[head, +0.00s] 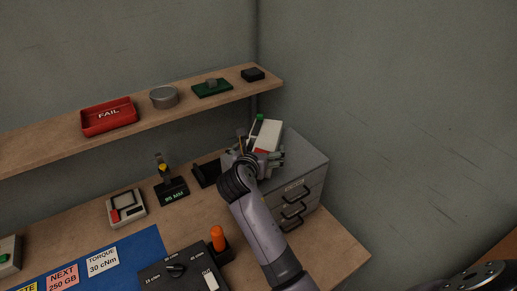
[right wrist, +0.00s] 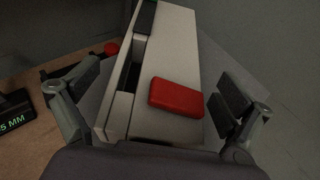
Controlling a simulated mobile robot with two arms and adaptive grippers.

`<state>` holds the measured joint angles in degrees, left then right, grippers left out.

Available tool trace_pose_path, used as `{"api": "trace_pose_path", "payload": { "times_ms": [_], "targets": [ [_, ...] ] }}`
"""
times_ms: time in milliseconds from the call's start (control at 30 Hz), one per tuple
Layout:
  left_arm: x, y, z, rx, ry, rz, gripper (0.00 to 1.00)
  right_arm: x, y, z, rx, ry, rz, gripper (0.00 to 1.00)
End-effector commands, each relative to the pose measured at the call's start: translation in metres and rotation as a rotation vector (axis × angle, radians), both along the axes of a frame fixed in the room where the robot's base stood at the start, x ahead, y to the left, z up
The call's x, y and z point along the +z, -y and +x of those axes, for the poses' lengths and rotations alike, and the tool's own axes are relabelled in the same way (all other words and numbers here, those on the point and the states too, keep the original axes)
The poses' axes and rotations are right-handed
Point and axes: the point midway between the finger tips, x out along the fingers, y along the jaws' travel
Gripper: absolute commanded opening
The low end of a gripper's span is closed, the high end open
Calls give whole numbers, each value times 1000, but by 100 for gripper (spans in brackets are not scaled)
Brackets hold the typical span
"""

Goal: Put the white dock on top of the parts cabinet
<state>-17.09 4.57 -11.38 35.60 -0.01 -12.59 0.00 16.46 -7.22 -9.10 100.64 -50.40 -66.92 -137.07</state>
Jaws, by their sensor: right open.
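The white dock (head: 267,134) is at the top of the grey parts cabinet (head: 312,160), tilted in the picture, with a green part at its far end. In the right wrist view the dock (right wrist: 178,45) is a long white body with a dark slot and a red block (right wrist: 176,97) on its near part. My right gripper (head: 262,158) is open at the dock's near end. Its fingers stand on either side of the dock, with a visible gap on the right. The dock appears to rest on the cabinet top; its underside is hidden. My left gripper is out of view.
A wooden shelf (head: 50,152) above holds a red FAIL tray (head: 108,117), a round tin (head: 164,97) and small boards. The bench has a grey device (head: 126,207), an 85 MM stand (head: 172,190), an orange-handled tool (head: 218,238) and a blue mat (head: 135,250). Walls stand behind the cabinet.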

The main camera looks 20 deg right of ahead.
Motion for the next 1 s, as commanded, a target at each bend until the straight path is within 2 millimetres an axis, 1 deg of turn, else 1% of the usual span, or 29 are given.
{"api": "trace_pose_path", "payload": {
  "times_ms": [33, 300, 533, 567, 600, 733, 1000],
  "targets": [
    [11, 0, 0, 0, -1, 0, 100, 7, -3, -4, 1, -2, 1, 97],
    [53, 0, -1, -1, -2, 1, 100, 26, -27, -35, 2, -2, 2, 97],
    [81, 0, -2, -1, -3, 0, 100, 39, -46, -61, 2, -1, 2, 97],
    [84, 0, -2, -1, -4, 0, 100, 39, -48, -64, 2, -1, 2, 97],
    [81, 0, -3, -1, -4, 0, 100, 39, -52, -69, 1, 0, 2, 97],
    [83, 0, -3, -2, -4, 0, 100, 43, -60, -80, 1, 1, 1, 97],
    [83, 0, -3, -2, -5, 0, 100, 45, -63, -84, 0, 1, 2, 97]
  ]
}}
